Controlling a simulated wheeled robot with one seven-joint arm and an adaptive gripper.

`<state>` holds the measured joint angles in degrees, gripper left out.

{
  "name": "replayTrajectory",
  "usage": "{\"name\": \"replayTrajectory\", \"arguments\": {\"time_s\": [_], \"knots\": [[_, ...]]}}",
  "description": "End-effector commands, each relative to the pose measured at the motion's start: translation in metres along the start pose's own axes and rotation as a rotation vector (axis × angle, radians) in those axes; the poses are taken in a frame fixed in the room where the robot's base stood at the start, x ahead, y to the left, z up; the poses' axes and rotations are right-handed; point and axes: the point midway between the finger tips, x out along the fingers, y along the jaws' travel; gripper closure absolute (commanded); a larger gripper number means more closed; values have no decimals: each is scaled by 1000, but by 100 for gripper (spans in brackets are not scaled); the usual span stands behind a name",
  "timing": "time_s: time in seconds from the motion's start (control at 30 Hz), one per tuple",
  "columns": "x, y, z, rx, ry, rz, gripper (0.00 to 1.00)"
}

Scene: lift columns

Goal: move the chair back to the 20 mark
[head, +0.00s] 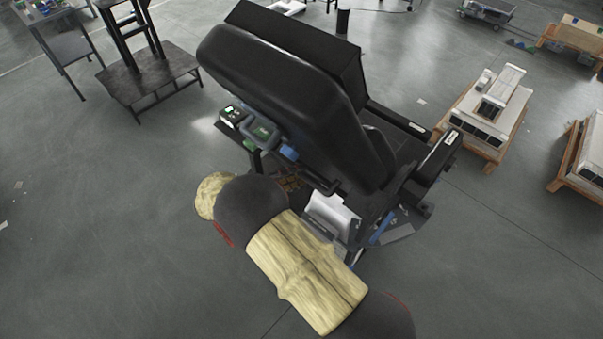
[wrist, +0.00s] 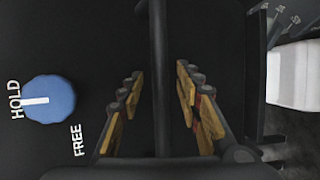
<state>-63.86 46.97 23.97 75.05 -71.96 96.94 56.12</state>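The black chair (head: 280,90) fills the middle of the head view, with its padded back tilted. In the wrist view a blue knob (wrist: 62,98) sits on a black panel marked HOLD and FREE, its white line toward HOLD. My gripper (wrist: 160,105) is open, its yellow-padded fingers on either side of a dark bar (wrist: 163,60). I cannot tell if either finger touches the bar. In the head view my gripper (head: 291,183) shows only in part, beside the chair's lower side, behind my arm. No 20 mark is legible.
A small device with a lit screen (head: 232,114) is by the chair's left side. Pallets with white units (head: 485,105) stand at right.

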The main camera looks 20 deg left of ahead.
Motion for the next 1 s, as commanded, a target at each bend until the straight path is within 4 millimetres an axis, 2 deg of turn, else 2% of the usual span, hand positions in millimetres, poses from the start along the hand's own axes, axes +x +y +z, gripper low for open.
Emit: {"name": "replayTrajectory", "arguments": {"time_s": [0.3,0.5,0.7,1.0], "knots": [[-66,-1,-1,1,3,0,65],[-93,-1,-1,0,1,0,65],[-102,0,0,0,-2,0,65],[-102,0,0,0,-1,0,65]]}}
